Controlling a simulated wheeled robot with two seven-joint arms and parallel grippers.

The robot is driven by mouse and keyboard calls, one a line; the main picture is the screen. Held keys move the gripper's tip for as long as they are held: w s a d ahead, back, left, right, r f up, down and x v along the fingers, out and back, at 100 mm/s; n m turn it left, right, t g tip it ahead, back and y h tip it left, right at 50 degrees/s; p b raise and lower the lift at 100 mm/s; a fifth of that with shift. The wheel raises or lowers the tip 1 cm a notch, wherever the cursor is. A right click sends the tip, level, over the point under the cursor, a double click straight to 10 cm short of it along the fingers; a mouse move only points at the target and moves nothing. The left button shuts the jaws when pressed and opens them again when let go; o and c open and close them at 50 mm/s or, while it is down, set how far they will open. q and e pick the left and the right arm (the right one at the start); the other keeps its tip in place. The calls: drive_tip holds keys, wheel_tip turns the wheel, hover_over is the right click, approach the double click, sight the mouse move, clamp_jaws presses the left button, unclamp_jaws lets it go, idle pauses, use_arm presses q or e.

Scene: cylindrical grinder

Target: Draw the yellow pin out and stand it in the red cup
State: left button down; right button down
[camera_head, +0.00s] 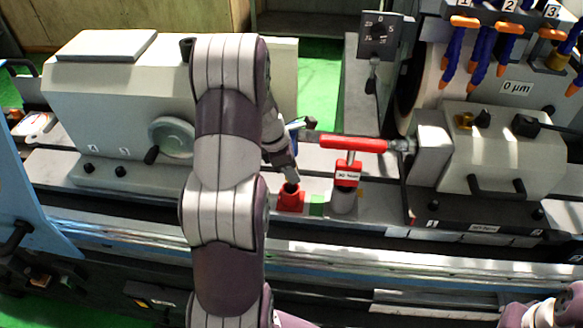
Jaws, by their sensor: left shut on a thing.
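The red cup (290,201) stands on the machine bed near the middle of the view, beside a small green block. My left gripper (291,184) points down at the cup's mouth, its dark fingertips at or just above the rim. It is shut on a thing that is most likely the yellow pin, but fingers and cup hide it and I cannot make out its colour. How deep it reaches into the cup cannot be told. My left arm covers part of the scene to the left. My right gripper is out of view; only part of that arm shows at the bottom right.
A grey post with a red labelled cap (347,174) stands just right of the cup. A red bar (353,144) lies above it, reaching toward the right headstock (500,150). A grey housing (120,100) with a handwheel fills the left. Hoses hang at the upper right.

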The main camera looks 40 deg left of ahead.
use_arm(q)
drive_tip(key=shift+f+b, duration=1.5)
drive_tip(key=shift+f, duration=0.65)
drive_tip(key=c, duration=0.7)
unclamp_jaws()
drive_tip(key=shift+c, duration=0.2)
drive_tip(key=b+v, duration=0.1)
drive_tip(key=v, duration=1.1)
drive_tip(key=shift+r, duration=0.35)
